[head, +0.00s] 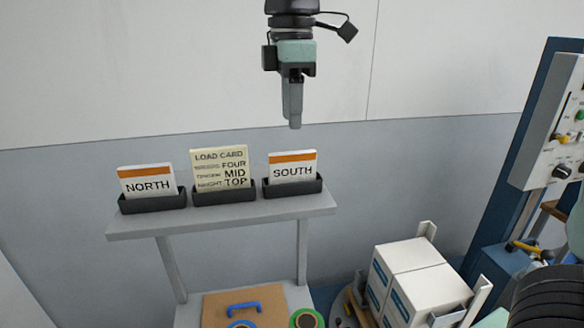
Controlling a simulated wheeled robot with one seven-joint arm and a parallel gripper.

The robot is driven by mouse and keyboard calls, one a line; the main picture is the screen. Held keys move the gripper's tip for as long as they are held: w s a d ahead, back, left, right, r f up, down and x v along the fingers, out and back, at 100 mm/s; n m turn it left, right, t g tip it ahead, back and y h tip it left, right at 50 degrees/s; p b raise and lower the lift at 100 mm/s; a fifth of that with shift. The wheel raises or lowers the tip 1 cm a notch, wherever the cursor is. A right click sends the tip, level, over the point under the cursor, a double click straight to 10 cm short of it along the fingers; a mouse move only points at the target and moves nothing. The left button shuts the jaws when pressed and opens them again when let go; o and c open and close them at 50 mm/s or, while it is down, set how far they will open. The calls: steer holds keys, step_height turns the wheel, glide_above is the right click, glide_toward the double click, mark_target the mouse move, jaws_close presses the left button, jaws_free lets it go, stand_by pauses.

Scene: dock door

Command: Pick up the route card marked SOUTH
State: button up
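The SOUTH route card (292,168) is white with an orange band along its top. It stands upright in a small black holder (293,188) at the right end of a grey shelf. My gripper (294,122) hangs pointing down above the SOUTH card, apart from it in the picture. I see its fingers nearly edge-on, so the gap between them cannot be made out. No card shows in it.
The NORTH card (148,181) and a cream load card (220,169) stand in holders on the same grey shelf (220,217). Below are a brown board (270,299) with a blue handle, and white boxes (420,282). A control panel (558,125) stands at right. The wall is close behind.

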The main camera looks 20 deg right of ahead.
mark_target(293, 152)
steer(key=shift+s+f+p, duration=0.1)
steer(key=shift+f+p, duration=1)
steer(key=shift+f, duration=2.05)
jaws_close()
